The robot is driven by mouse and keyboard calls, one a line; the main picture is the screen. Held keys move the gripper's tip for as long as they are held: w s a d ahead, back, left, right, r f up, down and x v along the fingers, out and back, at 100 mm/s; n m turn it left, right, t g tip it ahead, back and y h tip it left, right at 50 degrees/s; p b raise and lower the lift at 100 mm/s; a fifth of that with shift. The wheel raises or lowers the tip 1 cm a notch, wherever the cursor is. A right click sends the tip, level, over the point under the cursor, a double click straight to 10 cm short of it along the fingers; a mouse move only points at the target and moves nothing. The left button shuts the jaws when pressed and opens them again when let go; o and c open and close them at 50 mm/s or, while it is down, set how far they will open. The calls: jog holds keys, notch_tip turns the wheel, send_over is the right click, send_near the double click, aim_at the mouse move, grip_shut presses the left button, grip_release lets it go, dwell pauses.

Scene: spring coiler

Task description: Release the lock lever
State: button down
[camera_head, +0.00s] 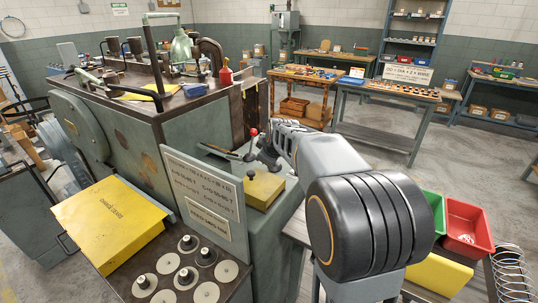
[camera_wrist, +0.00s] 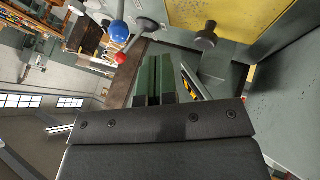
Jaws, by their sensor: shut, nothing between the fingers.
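My gripper (camera_wrist: 155,72) is shut with nothing between its fingers, which show green in the wrist view. A lever with a red ball knob (camera_wrist: 120,58) lies just beyond and left of the fingertips there, its grey arm (camera_wrist: 134,42) running up to a round hub (camera_wrist: 149,25). The red knob also shows in the head view (camera_head: 254,131), close to my gripper (camera_head: 259,153) at the coiler. I see no clear contact between knob and fingers. A blue ball knob (camera_wrist: 119,31) stands beyond the red one. No label shows which lever is the lock lever.
A yellow block (camera_head: 263,188) with a dark knob stands below my gripper, behind an upright sign plate (camera_head: 205,195). The green coiler body (camera_head: 130,140) fills the left. Red (camera_head: 467,228) and green bins stand at the right.

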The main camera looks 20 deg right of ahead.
jog(key=p+x, duration=0.1)
jog(key=x, duration=0.5)
jog(key=shift+w+f, duration=0.15)
jog(key=shift+f, duration=0.05)
jog(key=shift+w+d+r+p, duration=0.2)
jog(key=shift+w+d+p, duration=0.8)
jog(key=shift+w+d, duration=0.45)
jog(key=shift+w+a+r, duration=0.1)
